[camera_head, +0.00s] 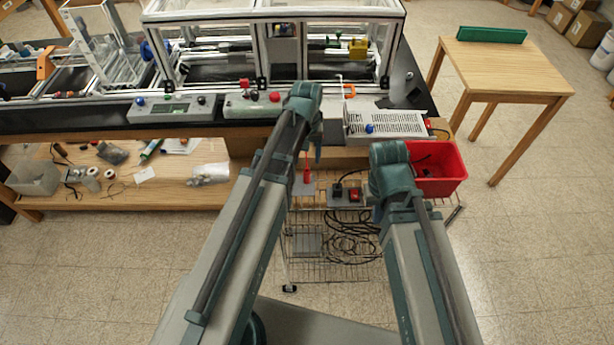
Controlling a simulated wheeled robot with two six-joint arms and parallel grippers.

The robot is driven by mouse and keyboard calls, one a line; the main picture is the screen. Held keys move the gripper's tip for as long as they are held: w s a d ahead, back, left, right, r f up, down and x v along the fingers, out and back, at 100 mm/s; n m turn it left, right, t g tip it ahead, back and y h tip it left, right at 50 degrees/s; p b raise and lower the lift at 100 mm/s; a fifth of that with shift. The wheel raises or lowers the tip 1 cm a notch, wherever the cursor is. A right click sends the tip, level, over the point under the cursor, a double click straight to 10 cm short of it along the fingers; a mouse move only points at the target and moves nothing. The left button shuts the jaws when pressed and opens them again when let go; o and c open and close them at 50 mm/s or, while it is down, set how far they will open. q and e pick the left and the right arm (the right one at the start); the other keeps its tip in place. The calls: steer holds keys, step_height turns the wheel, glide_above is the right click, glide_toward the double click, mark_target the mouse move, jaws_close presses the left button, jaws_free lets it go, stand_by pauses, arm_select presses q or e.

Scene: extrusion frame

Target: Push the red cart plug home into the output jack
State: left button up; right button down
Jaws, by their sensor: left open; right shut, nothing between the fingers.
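A small upright red piece (307,175), which looks like the red plug with a thin red lead above it, is on a grey plate on the wire cart (330,270). It is too small to tell whether it sits in anything. I cannot make out the output jack for certain. My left arm reaches up to a teal joint just above and left of the red piece. My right arm ends in view at a teal joint right of the cart's top. The fingers of both grippers are hidden behind or below the arm links.
A small box with black and red parts (345,194) sits on the cart, with black cables (350,240) below. A red bin (452,182) is at right. The black bench (60,118) holds a perforated metal box (395,124) and a framed enclosure. Open floor lies to the right.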

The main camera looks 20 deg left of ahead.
mark_target(307, 171)
arm_select(q)
step_height(307, 171, down, 8)
steer(key=b, duration=0.7)
stand_by(0.7)
jaws_close()
steer(key=shift+r, duration=0.2)
stand_by(1.2)
steer(key=shift+r+p, duration=2.9)
